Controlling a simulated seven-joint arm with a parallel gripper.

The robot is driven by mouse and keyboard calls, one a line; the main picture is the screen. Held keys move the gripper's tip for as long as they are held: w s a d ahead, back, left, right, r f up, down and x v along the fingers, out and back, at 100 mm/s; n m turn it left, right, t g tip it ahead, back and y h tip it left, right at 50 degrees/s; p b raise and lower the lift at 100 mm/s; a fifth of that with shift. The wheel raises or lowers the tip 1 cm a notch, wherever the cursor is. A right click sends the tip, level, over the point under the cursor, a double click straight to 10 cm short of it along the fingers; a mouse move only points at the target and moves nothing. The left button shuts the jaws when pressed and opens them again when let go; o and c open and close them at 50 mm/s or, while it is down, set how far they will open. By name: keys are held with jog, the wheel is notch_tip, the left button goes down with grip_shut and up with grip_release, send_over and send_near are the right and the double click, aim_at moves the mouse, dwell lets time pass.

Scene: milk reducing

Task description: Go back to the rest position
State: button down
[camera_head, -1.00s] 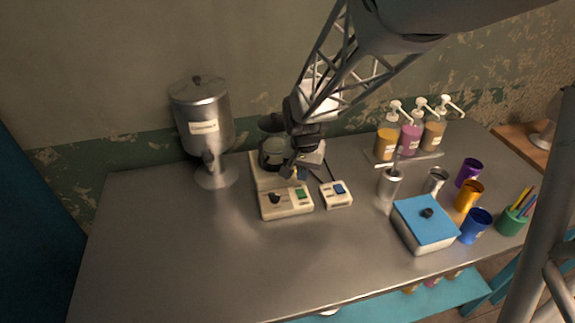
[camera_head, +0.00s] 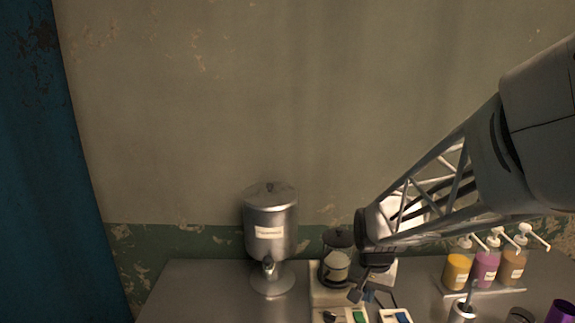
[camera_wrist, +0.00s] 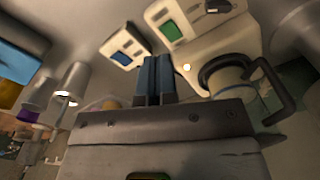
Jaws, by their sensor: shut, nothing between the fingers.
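My gripper (camera_head: 363,290) hangs at the end of my arm in front of and to the right of a glass jug (camera_head: 337,266) with a dark lid and pale contents, standing on a cream hotplate unit (camera_head: 326,297). In the wrist view my gripper's two blue-padded fingers (camera_wrist: 153,78) are together with nothing between them. The jug's dark handle (camera_wrist: 278,90) shows to their right, apart from them. The hotplate's green switch (camera_wrist: 172,30) lies beyond the fingertips.
A steel dispenser (camera_head: 270,225) stands left of the hotplate. A small unit with a blue switch (camera_head: 402,317) is beside it. Pump bottles (camera_head: 486,268) in yellow, pink and tan stand at right. A purple cup (camera_head: 560,312) is at the lower right. The wall above is clear.

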jog(key=s+r+n+t, duration=0.1)
jog(key=s+r+n, duration=0.1)
jog(key=s+r, duration=0.3)
jog(key=s+r+n+t, duration=0.1)
jog(key=s+r, duration=0.5)
jog(key=s, duration=0.8)
jog(key=shift+s+a+r+n, duration=0.25)
jog(key=shift+s+a+n, duration=0.1)
jog(key=shift+n, duration=0.55)
jog(key=shift+w, duration=0.2)
jog(key=w+f+m+g, duration=0.2)
jog(key=w+f+m, duration=0.2)
jog(key=w+m, duration=0.5)
jog(key=w+f+m+g, duration=0.2)
jog(key=w+m, duration=0.6)
jog(key=w, duration=0.8)
jog(key=shift+d+f+m, duration=0.4)
jog(key=shift+f, duration=0.6)
jog(key=shift+s+f, duration=0.1)
jog(key=shift+f, duration=0.05)
